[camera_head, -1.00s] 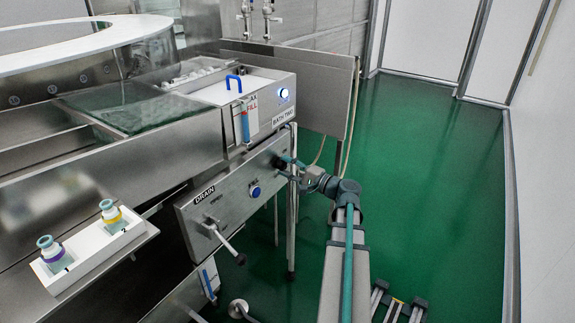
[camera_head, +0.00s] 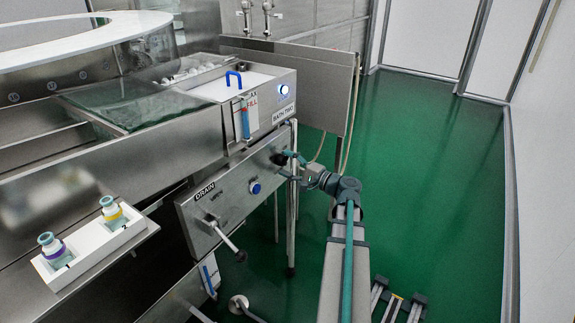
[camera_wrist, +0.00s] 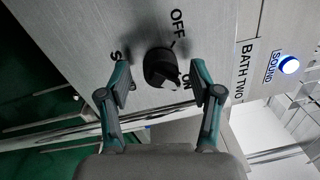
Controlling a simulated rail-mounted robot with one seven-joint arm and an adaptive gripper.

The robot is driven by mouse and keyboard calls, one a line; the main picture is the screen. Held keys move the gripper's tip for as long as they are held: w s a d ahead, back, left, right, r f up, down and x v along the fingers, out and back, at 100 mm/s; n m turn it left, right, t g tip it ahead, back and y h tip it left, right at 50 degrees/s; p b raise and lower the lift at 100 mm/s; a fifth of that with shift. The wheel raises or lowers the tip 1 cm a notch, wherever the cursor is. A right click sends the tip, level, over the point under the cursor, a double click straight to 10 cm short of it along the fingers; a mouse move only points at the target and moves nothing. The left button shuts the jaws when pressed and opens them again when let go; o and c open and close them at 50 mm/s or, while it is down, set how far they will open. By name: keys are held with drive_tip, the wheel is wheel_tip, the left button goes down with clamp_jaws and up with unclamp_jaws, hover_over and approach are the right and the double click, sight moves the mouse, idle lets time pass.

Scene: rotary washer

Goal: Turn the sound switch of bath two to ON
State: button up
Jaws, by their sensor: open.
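The sound switch of bath two is a black rotary knob (camera_wrist: 161,68) on the steel panel, between my fingers in the wrist view. "OFF" is printed above it, "ON" to its right, partly covered by a finger, and an "S" shows at left. My gripper (camera_wrist: 161,88) is open, with one finger on each side of the knob and visible gaps to it. In the head view my gripper (camera_head: 288,163) is at the right end of the lower panel (camera_head: 225,195), and the knob there is small and dark.
A lit blue SOUND button (camera_wrist: 289,65) sits beside the "BATH TWO" label in the wrist view. In the head view a blue button (camera_head: 255,188) and a drain lever (camera_head: 226,238) are left of my gripper. Green floor (camera_head: 430,170) lies open to the right.

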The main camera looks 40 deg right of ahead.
drive_tip(key=v, duration=1.1)
drive_tip(key=shift+s, duration=0.45)
drive_tip(key=s+a+f+n+g, duration=0.2)
drive_tip(key=a+f+g, duration=0.35)
drive_tip(key=f, duration=0.65)
drive_tip(key=s+a+f+n+g, duration=0.15)
drive_tip(key=a+f+g, duration=0.25)
drive_tip(key=a+f, duration=0.5)
drive_tip(key=s+a+f+n+g, duration=0.25)
drive_tip(key=a+f+g, duration=0.25)
drive_tip(key=f, duration=0.9)
drive_tip(key=s+a+f+n+g+h, duration=0.3)
drive_tip(key=s+a+f+n+g, duration=0.4)
drive_tip(key=s+a, duration=0.45)
drive_tip(key=s+a+f+n+g+h, duration=0.2)
drive_tip(key=s+a+f+n+g, duration=0.2)
drive_tip(key=s+a+f, duration=0.7)
wheel_tip(320, 180, up, 17)
drive_tip(key=w+d+p, duration=0.1)
drive_tip(key=p, duration=1.5)
drive_tip(key=shift+d+f+t, duration=0.2)
drive_tip(key=shift+t, duration=0.15)
